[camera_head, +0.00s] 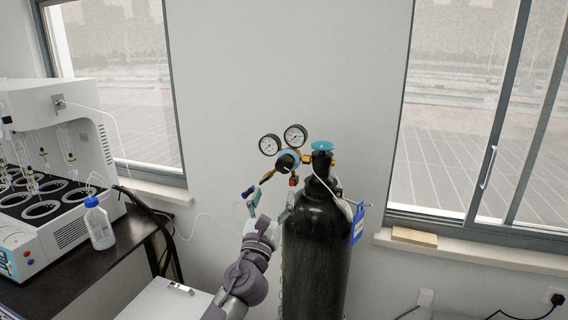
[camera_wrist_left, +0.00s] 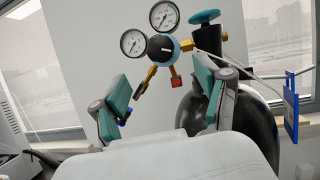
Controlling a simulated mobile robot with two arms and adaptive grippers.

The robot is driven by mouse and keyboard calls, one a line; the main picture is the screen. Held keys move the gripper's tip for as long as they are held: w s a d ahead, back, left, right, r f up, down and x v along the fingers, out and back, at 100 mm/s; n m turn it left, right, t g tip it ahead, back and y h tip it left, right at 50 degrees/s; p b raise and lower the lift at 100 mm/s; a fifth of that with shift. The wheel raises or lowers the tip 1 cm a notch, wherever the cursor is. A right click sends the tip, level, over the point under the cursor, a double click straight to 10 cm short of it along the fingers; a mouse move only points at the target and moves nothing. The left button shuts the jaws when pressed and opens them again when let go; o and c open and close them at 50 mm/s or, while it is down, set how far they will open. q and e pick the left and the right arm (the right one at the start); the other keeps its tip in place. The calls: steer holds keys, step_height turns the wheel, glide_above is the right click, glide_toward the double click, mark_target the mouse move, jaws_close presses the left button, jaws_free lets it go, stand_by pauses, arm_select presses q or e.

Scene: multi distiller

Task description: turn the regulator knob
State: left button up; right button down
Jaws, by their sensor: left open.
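The regulator knob (camera_head: 286,162) is dark and round with a blue ring, in the middle of the brass regulator below two dial gauges (camera_head: 295,136). It also shows face-on in the left wrist view (camera_wrist_left: 159,48). The regulator sits on the neck of a black gas cylinder (camera_head: 315,245). My left gripper (camera_head: 271,198) is open and empty, below the knob and apart from it. In the left wrist view its two green-padded fingers (camera_wrist_left: 161,92) stand wide apart, with the knob above and between them. My right gripper is in neither view.
A teal valve handwheel (camera_head: 322,146) tops the cylinder. A blue tag (camera_head: 357,224) hangs at its right. A black table (camera_head: 100,265) at left bears the white distiller (camera_head: 60,100) and a bottle (camera_head: 99,226). Windows flank the bare wall.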

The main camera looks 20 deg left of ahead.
mark_target(283, 168)
arm_select(q)
steer(key=x, duration=1)
steer(key=shift+w+f, duration=0.1)
steer(key=shift+f, duration=0.05)
steer(key=shift+x, duration=0.8)
steer(key=shift+c, duration=0.3)
steer(key=c, duration=1.1)
steer(key=shift+n, duration=0.4)
